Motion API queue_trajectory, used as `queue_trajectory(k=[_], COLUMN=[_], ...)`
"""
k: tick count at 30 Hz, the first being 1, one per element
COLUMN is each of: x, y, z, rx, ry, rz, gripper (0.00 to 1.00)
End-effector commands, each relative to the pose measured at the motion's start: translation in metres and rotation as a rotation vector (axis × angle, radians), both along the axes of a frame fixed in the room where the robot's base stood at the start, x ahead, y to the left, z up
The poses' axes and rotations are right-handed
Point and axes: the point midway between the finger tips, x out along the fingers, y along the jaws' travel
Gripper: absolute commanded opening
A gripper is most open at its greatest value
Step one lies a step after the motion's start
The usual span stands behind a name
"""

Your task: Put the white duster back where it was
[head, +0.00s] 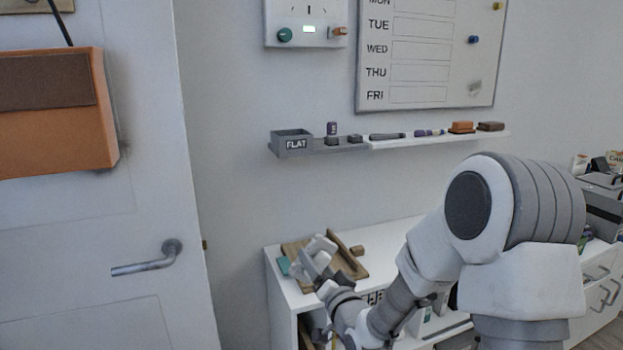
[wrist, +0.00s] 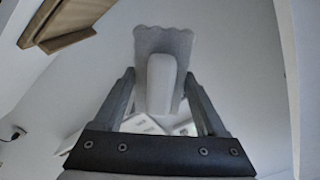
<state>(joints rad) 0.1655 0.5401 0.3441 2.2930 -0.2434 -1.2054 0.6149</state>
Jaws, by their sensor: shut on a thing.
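The white duster (wrist: 163,45) is in the wrist view, with a wavy-edged head and a pale block-like handle between the two fingers. My gripper (wrist: 161,80) is shut on it. In the head view the duster (head: 321,243) is a small pale shape at the end of my gripper (head: 313,259), over the left part of the white shelf desk (head: 288,303). Its underside and exact contact with the fingers are hard to make out. I cannot tell from these views how high it is held.
A wooden board or tray (head: 352,266) lies on the desk top beside my gripper. A wall ledge (head: 437,142) above holds markers, erasers and a grey box marked FLAT (head: 292,143). A white door (head: 80,220) with a lever handle (head: 145,264) stands at the left.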

Motion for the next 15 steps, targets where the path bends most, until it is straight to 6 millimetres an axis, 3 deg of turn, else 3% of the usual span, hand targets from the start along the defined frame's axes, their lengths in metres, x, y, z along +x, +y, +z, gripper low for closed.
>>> queue_trajectory(k=[7, 15], x=[-0.003, -0.022], y=[-0.019, -0.079], z=[-0.003, -0.017], rx=[0.018, 0.036], ry=[0.008, 0.013], rz=[-0.049, -0.216], gripper=[0.22, 0.22])
